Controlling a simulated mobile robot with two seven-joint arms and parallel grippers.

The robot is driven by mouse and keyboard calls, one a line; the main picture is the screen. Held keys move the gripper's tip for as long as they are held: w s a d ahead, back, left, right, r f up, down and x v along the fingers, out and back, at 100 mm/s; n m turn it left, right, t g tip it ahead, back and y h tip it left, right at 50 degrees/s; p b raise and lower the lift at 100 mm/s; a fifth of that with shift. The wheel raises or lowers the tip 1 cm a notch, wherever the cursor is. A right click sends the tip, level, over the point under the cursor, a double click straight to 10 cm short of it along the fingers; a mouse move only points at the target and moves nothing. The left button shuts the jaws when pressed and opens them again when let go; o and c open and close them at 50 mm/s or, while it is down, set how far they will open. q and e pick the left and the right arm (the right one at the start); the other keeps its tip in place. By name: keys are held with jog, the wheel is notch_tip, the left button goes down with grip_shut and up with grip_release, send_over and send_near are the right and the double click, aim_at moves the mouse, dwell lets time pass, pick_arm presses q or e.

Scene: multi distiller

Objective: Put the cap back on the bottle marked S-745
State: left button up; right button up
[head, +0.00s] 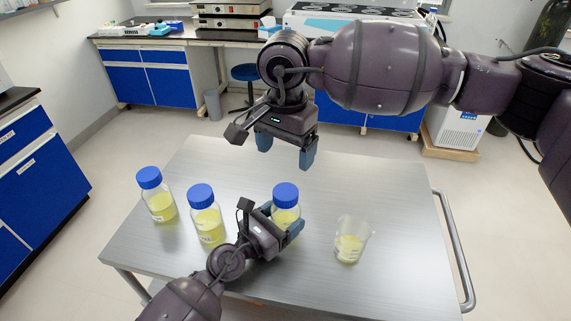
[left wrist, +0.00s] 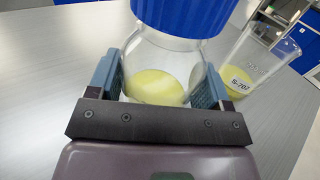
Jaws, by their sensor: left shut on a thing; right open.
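Three clear bottles of yellow liquid stand on the metal cart, each with a blue cap on top: a left bottle (head: 160,206), a middle bottle (head: 207,224) and a right bottle (head: 285,215). No bottle label is readable, so I cannot tell which is S-745. My left gripper (head: 281,219) is shut on the right bottle's body, fingers on both sides below its blue cap (head: 285,194). In the left wrist view, that bottle (left wrist: 160,75) and its cap (left wrist: 185,14) show between the fingers. My right gripper (head: 286,152) is open and empty, above and behind the right bottle.
The cart top (head: 400,210) is bare at the back and right. A handle rail (head: 457,255) runs along its right side.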

jog(key=shift+r, duration=0.4)
pick_arm(q)
jog(key=o, duration=1.8)
jog(key=shift+c, duration=0.2)
jog(key=v, duration=0.9)
jog(key=shift+s+a+b, duration=0.15)
jog(key=shift+b, duration=0.25)
jog(key=shift+s+a+r, duration=0.1)
jog(key=shift+s+a, duration=0.35)
jog(key=shift+s, duration=0.05)
pick_arm(e)
jog(key=shift+f, duration=0.85)
